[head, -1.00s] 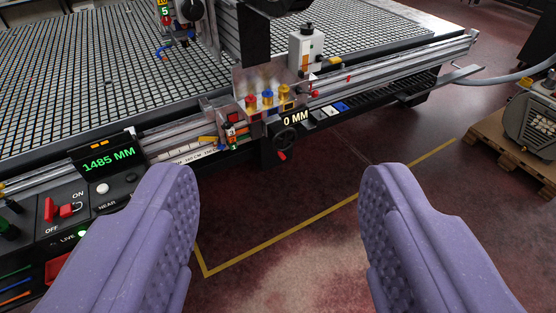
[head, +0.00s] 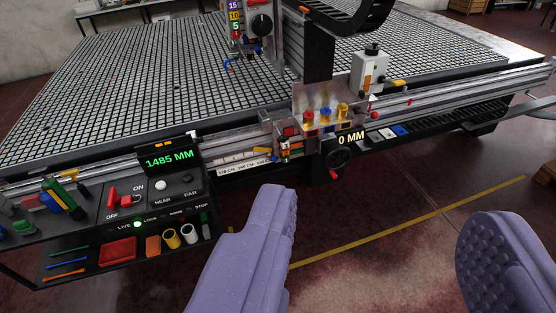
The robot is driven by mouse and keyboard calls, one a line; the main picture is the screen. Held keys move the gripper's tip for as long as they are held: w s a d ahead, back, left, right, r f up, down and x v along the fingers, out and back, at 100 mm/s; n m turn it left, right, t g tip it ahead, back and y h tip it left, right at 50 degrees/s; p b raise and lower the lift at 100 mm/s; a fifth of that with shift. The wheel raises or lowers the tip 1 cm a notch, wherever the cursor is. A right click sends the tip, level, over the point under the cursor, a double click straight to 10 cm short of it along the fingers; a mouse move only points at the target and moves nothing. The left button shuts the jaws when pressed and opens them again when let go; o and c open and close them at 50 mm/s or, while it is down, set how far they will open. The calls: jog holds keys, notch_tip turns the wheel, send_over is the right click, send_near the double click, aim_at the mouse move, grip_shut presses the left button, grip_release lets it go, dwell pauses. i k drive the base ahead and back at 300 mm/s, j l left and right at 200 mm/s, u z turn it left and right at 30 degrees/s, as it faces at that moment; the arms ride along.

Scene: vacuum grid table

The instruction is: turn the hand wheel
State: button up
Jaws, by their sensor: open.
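The hand wheel (head: 338,154) is a small black wheel with a red handle (head: 334,175) at its lower edge. It sits on the table's front side, under a display (head: 351,137) reading 0 MM. My gripper (head: 375,235) is open and empty, with two purple, dimpled fingers spread wide. The fingers appear below the wheel in the picture. The wheel shows above the gap, nearer the left finger, and neither finger visibly touches it.
The grid table (head: 130,90) fills the back. A control console (head: 150,200) with a green 1485 MM display stands at left. A metal bracket (head: 325,95) with coloured knobs is above the wheel. Open floor (head: 400,200) with a yellow line lies in front.

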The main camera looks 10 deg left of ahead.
aim_at(337, 158)
jog(key=i+l+z, duration=0.15)
jog(key=i, duration=0.55)
jog(key=i+z, duration=0.2)
jog(key=i, duration=0.55)
jog(key=i+j+z, duration=0.15)
jog(key=i, duration=0.55)
jog(key=i+j+z, duration=0.15)
jog(key=i, duration=0.55)
